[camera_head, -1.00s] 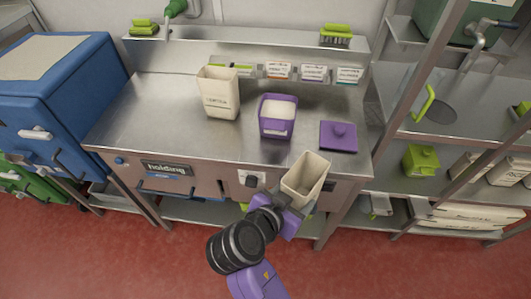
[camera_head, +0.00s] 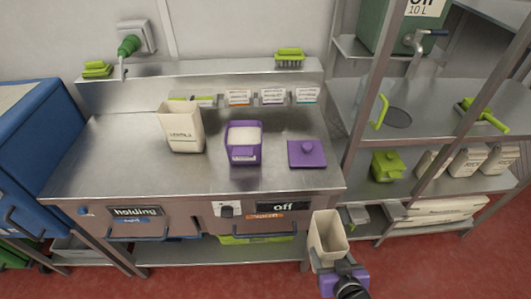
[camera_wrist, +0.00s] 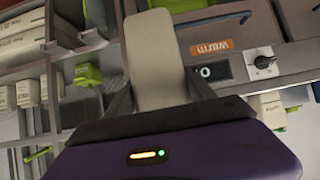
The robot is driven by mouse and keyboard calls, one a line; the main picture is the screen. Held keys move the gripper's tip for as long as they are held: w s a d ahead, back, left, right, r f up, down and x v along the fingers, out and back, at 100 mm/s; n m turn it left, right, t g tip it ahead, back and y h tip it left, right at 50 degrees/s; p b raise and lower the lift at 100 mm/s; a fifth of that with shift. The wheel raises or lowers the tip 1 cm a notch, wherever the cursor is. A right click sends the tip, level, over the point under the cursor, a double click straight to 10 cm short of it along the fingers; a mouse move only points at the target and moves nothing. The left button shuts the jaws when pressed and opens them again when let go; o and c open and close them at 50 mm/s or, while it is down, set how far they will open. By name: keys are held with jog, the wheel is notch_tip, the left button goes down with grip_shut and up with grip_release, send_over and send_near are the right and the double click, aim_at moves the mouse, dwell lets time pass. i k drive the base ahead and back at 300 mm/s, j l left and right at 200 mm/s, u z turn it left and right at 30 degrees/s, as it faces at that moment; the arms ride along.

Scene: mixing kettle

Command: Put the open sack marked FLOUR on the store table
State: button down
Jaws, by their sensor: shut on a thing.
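My gripper (camera_head: 336,267) is shut on an open cream sack (camera_head: 327,236), held upright in front of the steel bench's right front corner. The wrist view also shows the sack (camera_wrist: 155,58) between the two dark fingers; no marking on it is readable. A second open cream sack (camera_head: 182,130) stands on the bench, its print too small to read surely. No surface is readably labelled as the store table.
The steel bench (camera_head: 100,165) carries a purple tub (camera_head: 244,152) of white stuff and a purple lid (camera_head: 307,154). A steel rack (camera_head: 435,107) at right holds a green lidded box (camera_head: 388,166) and several sacks. Red floor (camera_head: 200,284) lies in front.

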aim_at(91, 164)
jog(key=j, duration=1.9)
jog(key=k+u, duration=0.05)
